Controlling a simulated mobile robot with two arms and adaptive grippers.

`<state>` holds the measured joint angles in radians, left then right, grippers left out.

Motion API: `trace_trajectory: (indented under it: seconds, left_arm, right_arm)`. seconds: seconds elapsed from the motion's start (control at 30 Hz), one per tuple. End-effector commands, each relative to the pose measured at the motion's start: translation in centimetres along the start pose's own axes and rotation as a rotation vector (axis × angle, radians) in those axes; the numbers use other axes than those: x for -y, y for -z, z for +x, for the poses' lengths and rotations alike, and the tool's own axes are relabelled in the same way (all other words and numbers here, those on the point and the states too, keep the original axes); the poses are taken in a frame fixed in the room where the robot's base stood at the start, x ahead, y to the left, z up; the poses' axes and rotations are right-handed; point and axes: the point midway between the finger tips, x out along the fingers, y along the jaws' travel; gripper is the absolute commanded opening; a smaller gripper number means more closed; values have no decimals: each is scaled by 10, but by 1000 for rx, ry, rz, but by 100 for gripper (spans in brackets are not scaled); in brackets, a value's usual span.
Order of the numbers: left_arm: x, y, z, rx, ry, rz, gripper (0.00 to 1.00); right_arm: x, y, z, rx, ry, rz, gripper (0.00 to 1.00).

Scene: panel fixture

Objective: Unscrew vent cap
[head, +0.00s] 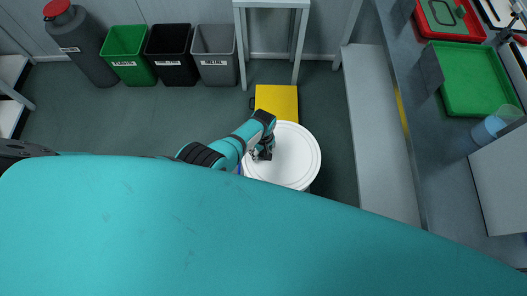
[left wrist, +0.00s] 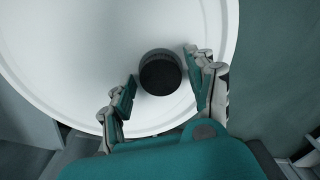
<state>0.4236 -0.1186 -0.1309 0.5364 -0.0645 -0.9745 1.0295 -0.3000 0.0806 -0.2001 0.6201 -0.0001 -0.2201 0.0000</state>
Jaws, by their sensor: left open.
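The vent cap (left wrist: 160,74) is a short dark round knob standing on a round white panel (head: 300,160). In the left wrist view the white panel (left wrist: 60,50) fills much of the picture. My left gripper (head: 262,153) is over the left part of the panel in the head view. In the left wrist view its two fingers (left wrist: 160,93) are open, one on each side of the cap. A gap shows between the left finger and the cap, and the right finger is also apart from it. In the head view the cap is hidden by the gripper. My right gripper is not in view.
A yellow box (head: 277,101) stands just behind the panel. Green (head: 124,45), black (head: 169,45) and grey (head: 213,45) bins line the back wall beside a dark cylinder (head: 80,40). A counter at right holds a green tray (head: 470,70). My teal body covers the foreground.

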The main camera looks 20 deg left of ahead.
Motion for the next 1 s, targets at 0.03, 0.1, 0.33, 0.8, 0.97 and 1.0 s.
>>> trace_trajectory:
  seconds: [0.03, 0.1, 0.33, 0.8, 0.97, 1.0]
  left_arm:
    - [0, 0, 0, -1, 0, 34, 57]
    - [0, 0, 0, -1, 0, 114, 57]
    - [0, 0, 0, -1, 0, 334, 57]
    - [0, 0, 0, -2, 1, 837, 57]
    - [0, 0, 0, -1, 0, 909, 57]
    - [0, -1, 0, -1, 0, 908, 57]
  right_arm:
    - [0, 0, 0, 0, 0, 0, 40]
    - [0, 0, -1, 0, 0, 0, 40]
    - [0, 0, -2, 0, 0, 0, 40]
    - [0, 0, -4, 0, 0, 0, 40]
    - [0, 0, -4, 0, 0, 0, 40]
    - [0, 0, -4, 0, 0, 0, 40]
